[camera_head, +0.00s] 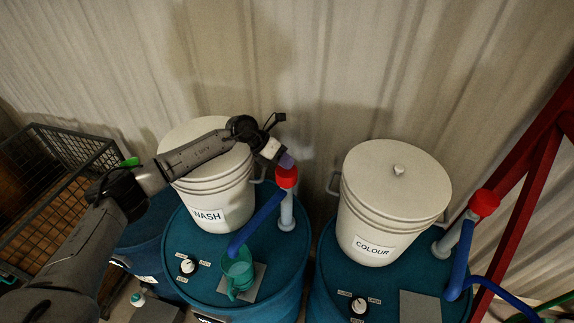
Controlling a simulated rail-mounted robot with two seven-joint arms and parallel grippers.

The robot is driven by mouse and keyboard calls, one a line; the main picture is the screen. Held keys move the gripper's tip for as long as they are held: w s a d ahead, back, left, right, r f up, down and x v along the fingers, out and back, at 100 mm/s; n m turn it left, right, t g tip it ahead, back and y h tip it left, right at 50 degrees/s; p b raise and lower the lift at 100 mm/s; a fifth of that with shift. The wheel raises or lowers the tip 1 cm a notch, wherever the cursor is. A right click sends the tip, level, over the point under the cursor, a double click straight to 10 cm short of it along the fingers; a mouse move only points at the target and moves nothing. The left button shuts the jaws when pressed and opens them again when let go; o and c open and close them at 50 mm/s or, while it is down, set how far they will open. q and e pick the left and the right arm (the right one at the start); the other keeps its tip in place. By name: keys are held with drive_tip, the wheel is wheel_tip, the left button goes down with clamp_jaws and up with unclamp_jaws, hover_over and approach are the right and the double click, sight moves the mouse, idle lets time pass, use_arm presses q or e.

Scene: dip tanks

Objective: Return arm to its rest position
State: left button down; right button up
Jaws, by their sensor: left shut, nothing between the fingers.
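My left arm reaches in from the lower left, across the front of the white WASH bucket (213,200). Its gripper (286,160) is just right of that bucket's upper part, close above the red cap (286,177) of a pipe. The gripper is small in the picture and looks empty; its fingers are shut. I cannot tell whether it touches the cap. My right gripper does not show.
The WASH bucket and a lidded COLOUR bucket (395,200) stand on blue drums. A green jug (238,276) sits under the blue spout (256,222). A wire cage (62,190) is at left, a red frame (530,180) at right. A corrugated wall closes the back.

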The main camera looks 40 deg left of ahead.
use_arm(q)
drive_tip(key=shift+f, duration=0.55)
drive_tip(key=shift+r, duration=0.55)
drive_tip(key=shift+s+r+p, duration=0.1)
drive_tip(key=shift+r+p, duration=0.7)
drive_tip(key=shift+r, duration=0.1)
drive_tip(key=shift+r+p, duration=1.25)
drive_tip(key=shift+r, duration=0.85)
